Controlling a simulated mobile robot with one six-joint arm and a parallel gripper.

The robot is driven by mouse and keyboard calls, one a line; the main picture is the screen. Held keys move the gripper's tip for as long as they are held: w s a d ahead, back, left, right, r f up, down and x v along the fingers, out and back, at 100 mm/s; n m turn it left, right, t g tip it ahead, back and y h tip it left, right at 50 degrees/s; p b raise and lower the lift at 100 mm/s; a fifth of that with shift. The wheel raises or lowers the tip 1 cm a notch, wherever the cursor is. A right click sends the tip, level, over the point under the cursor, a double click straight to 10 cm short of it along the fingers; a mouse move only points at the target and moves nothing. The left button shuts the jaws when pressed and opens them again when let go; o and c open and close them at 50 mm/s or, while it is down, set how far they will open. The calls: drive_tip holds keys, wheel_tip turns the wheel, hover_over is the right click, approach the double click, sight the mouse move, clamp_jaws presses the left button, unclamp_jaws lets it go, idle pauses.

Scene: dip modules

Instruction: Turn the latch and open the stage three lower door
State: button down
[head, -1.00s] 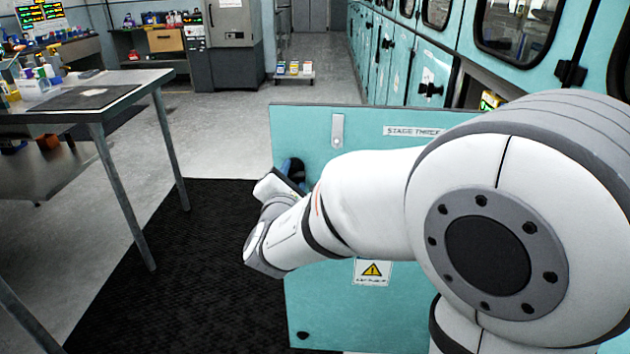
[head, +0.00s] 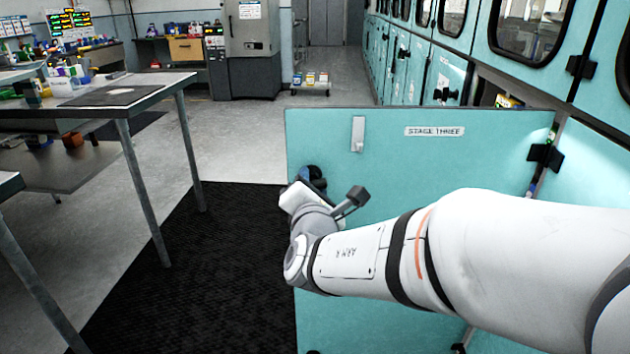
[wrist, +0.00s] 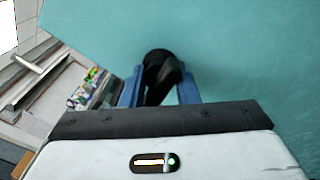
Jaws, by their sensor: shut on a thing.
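The stage three lower door (head: 440,165) is a teal panel with a "STAGE THREE" label (head: 434,131). It stands swung out from the cabinet row, its labelled face towards me and its hinge (head: 545,157) on the right. The black latch (wrist: 160,72) is near the door's free left edge. My gripper (head: 312,180) is at that edge, partly hidden by my wrist in the head view. In the wrist view the blue fingers (wrist: 158,92) are on both sides of the latch, shut on it.
A grey metal table (head: 165,82) stands at the left, its legs beside a black floor mat (head: 190,260). Grey floor (head: 240,140) is open beyond the mat. A low trolley (head: 310,86) stands far back. More teal cabinets (head: 440,75) line the right side.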

drive_tip(key=shift+r, duration=0.1)
drive_tip(key=c, duration=1.1)
unclamp_jaws()
drive_tip(key=s, duration=0.7)
drive_tip(key=shift+s+d+p, duration=0.4)
drive_tip(key=shift+d+p, duration=0.05)
